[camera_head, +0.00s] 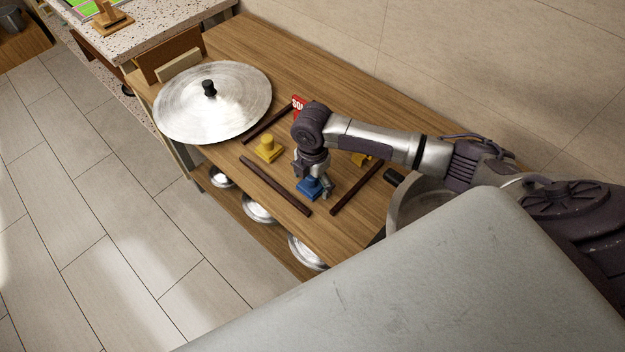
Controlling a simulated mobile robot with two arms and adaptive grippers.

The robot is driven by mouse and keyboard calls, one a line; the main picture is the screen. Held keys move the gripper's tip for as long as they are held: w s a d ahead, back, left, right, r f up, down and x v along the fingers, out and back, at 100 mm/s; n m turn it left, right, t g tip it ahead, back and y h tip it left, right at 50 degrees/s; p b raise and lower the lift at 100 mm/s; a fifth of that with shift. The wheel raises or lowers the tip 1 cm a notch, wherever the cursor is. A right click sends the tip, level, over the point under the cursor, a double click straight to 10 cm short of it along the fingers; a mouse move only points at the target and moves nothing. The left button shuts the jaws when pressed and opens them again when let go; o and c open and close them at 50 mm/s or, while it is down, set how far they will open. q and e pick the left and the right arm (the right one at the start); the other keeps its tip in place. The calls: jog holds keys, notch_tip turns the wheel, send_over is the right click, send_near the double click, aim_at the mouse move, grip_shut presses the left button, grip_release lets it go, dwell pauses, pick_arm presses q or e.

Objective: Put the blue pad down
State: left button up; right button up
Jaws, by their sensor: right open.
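The blue pad (309,189) is on the wooden shelf top (345,228), between dark brown strips. My right gripper (312,190) points down right over it, with its fingers on either side of the pad. The gripper is open. The wrist hides part of the pad, and I cannot tell whether the fingers touch it. My left gripper does not show.
A large metal lid (213,101) lies at the shelf's left end. A red sign (298,104) stands behind. Metal pans (260,208) sit below.

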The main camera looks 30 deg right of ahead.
jog(key=shift+r, duration=0.1)
notch_tip(320, 180, up, 12)
jog(key=shift+r+b, duration=0.1)
jog(key=shift+b, duration=0.25)
dwell(0.5)
